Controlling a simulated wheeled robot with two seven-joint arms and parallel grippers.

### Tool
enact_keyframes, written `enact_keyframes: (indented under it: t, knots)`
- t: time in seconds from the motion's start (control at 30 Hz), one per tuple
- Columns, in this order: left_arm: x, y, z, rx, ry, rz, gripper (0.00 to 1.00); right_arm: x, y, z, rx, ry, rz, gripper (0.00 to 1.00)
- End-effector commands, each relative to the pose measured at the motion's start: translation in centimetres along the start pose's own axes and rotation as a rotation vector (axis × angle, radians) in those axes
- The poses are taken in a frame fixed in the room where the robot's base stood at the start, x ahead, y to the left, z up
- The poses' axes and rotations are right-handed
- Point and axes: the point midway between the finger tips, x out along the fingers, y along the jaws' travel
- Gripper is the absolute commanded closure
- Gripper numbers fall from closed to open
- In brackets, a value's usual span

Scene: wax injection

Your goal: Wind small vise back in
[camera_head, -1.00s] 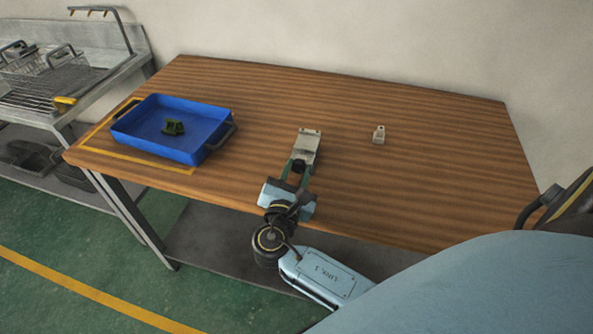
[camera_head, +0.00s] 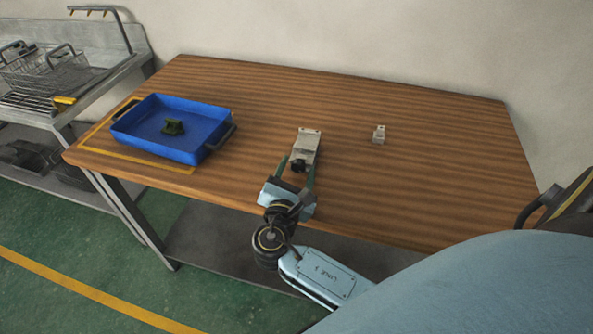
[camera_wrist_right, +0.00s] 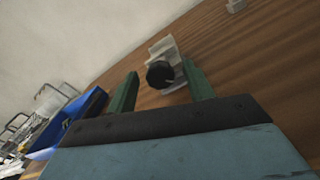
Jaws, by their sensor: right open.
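The small vise (camera_head: 307,147) is a pale metal block on the wooden table, with a dark round knob at its near end. In the right wrist view the vise (camera_wrist_right: 166,48) shows with its black knob (camera_wrist_right: 160,74) facing me. My right gripper (camera_head: 296,170) is open at the near end of the vise, its two green fingers apart on either side of the knob. My left gripper is not in view.
A small pale metal piece (camera_head: 379,134) stands right of the vise. The wooden table (camera_head: 440,150) is clear on the right. A metal sink unit (camera_head: 110,75) stands at far left.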

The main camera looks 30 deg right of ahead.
Motion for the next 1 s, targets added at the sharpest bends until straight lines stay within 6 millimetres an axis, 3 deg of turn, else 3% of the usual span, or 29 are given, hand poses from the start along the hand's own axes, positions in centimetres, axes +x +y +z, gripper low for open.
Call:
enact_keyframes:
  t: [0.27,0.7,1.0]
  knots:
    - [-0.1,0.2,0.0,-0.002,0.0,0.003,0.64,-1.2,0.0,-0.1,0.0,0.003,0.0,0.48]
    - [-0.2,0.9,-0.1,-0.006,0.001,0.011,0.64,-10.4,0.0,-0.1,0.0,0.004,-0.001,0.48]
    - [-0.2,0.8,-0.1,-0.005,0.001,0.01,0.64,-13.3,0.0,0.0,0.001,0.0,0.0,0.48]
